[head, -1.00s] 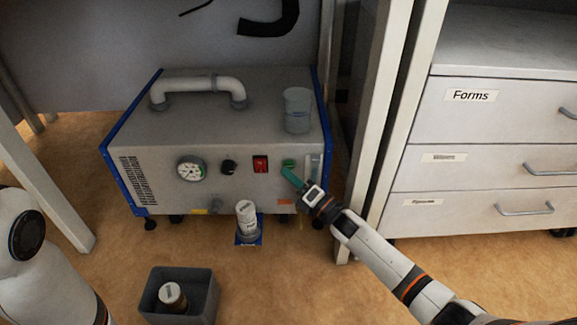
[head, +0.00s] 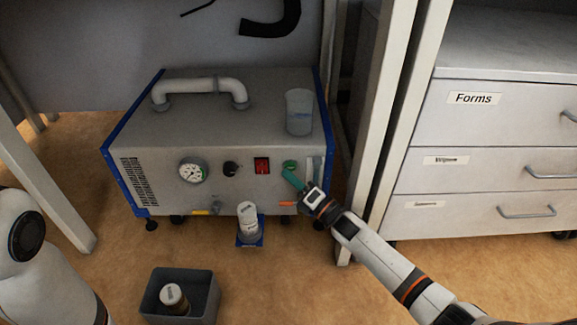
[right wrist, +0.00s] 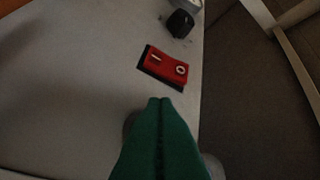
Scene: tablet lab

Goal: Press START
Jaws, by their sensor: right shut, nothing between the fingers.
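A grey machine (head: 222,112) with blue edges stands under the bench. Its front panel carries a round green button (head: 290,163) at the right; no START lettering can be read. My right gripper (head: 285,172) has green fingers, shut with nothing between them, tips at the panel just below the green button. In the right wrist view, the closed fingers (right wrist: 160,104) point at the panel and cover most of a round grey part behind them. Whether the tips touch the button cannot be told. My left gripper is out of view; only a white link of my left arm shows.
Left of the green button are a red rocker switch (head: 262,166), a black knob (head: 231,168) and a gauge (head: 193,170). A white-capped bottle (head: 247,222) and a grey bin (head: 205,292) are in front. A bench leg (head: 385,130) stands close right.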

